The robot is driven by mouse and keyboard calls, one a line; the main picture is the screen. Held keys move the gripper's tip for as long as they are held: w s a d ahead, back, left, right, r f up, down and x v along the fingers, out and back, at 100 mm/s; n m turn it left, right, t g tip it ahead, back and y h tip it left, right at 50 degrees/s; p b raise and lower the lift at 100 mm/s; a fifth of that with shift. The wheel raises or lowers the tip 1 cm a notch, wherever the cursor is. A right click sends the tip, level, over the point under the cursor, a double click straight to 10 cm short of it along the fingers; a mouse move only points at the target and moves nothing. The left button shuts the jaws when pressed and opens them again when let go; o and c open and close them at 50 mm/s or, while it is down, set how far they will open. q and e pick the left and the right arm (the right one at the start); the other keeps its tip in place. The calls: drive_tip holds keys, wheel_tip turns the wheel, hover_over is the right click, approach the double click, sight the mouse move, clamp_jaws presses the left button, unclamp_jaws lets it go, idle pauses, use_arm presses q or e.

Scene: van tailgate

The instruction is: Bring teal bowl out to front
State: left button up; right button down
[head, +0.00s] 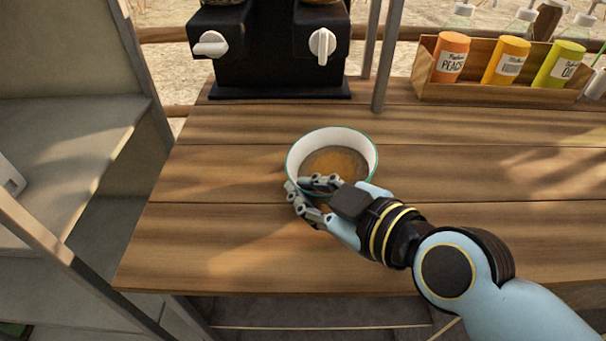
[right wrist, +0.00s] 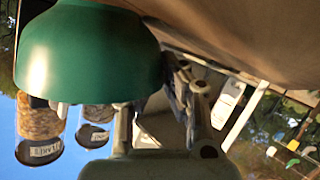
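The teal bowl (head: 361,142) stands upright on the wooden counter in the head view. It has a teal rim, a white inner wall and a brown area inside. Its green outer side fills the upper left of the right wrist view (right wrist: 85,55). My right gripper (head: 299,184) is at the bowl's near-left rim, with one finger over the inside and the other outside. The fingertips lie close together at the rim, but I cannot tell whether they grip it. The bowl hides part of the fingers in the right wrist view. My left gripper is not in view.
A black dispenser (head: 280,80) with white knobs stands behind the bowl. A wooden rack (head: 435,91) of bottles is at the back right. A thin post (head: 388,55) rises behind the bowl. The counter's near-left part (head: 215,240) is clear, with its front edge below.

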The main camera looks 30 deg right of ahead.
drive_tip(key=shift+s+a+r+m, duration=0.1)
drive_tip(key=shift+a+r+m, duration=0.05)
drive_tip(key=shift+a+m, duration=1.1)
drive_tip(key=c, duration=1.4)
unclamp_jaws()
drive_tip(key=shift+a, duration=0.1)
drive_tip(key=s+d, duration=0.1)
drive_tip(key=s, duration=0.1)
drive_tip(key=s+d+r+n, duration=0.1)
drive_tip(key=s, duration=0.1)
drive_tip(key=s+d+r+n, duration=0.1)
drive_tip(key=s, duration=0.1)
drive_tip(key=shift+s, duration=0.4)
drive_tip(key=shift+s+d+r+n, duration=0.25)
drive_tip(key=shift+s+d+r, duration=0.05)
drive_tip(key=shift+s, duration=0.15)
drive_tip(key=shift+s, duration=0.1)
